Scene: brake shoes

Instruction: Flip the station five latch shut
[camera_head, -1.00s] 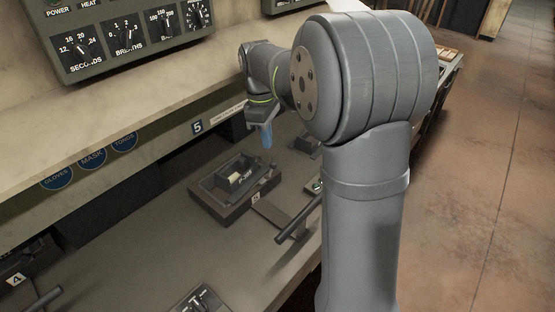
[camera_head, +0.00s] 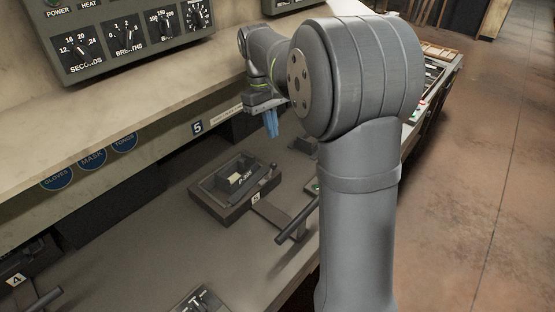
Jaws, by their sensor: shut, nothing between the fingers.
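Station five, under the small "5" sign (camera_head: 197,127), holds a dark square fixture (camera_head: 222,203) on the bench. A dark block with pale lettering (camera_head: 240,183) sits in it. A short lever with a round knob (camera_head: 270,170), perhaps the latch, stands at the fixture's right side. A longer dark handle bar (camera_head: 296,222) lies in front, to the right. My gripper (camera_head: 271,125) has blue fingers, is shut and empty, and hangs above and behind the fixture, clear of it. My arm hides part of the bench to the right.
A control panel with dials (camera_head: 130,35) stands on the shelf (camera_head: 110,110) above the bench. Another handle (camera_head: 38,303) is near the "4" label at lower left. Bench surface (camera_head: 130,240) left of the fixture is clear.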

